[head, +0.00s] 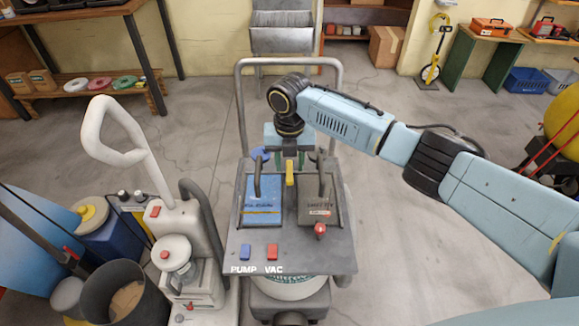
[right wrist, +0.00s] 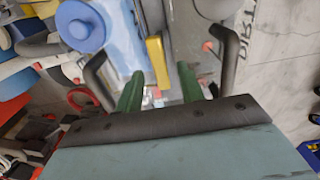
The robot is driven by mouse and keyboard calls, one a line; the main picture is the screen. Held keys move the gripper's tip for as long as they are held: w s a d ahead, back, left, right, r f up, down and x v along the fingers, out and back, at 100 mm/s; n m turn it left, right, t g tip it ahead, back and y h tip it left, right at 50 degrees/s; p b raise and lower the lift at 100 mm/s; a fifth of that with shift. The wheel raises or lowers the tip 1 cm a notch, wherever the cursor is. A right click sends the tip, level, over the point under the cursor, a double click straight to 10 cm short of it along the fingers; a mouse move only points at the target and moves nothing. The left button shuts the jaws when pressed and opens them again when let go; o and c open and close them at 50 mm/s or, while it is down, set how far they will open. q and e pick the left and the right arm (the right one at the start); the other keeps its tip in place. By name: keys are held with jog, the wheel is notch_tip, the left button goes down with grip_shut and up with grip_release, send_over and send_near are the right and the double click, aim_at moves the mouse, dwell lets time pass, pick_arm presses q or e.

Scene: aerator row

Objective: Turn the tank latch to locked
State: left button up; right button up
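The tank latch is a small yellow bar (head: 290,173) on the carpet machine's top, between the blue tank (head: 263,194) and the dark brown tank (head: 320,200). It points along the gap between the tanks. My right gripper (head: 292,160) is open over the back of the tanks, its green fingers apart and pointing down. In the right wrist view the latch (right wrist: 155,62) shows just beyond the gap between the fingertips (right wrist: 159,82), closer to the left finger. I cannot tell whether a finger touches it. My left gripper is not in view.
Dark tank handles (right wrist: 97,82) and (right wrist: 228,55) stand on either side of the fingers. A blue round cap (right wrist: 80,24) is nearby. The machine's grey push frame (head: 240,105) rises behind. A white upright machine (head: 180,225) stands left. Floor on the right is clear.

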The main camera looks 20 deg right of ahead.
jog(key=shift+f, duration=0.85)
jog(key=shift+c, duration=0.2)
grip_shut()
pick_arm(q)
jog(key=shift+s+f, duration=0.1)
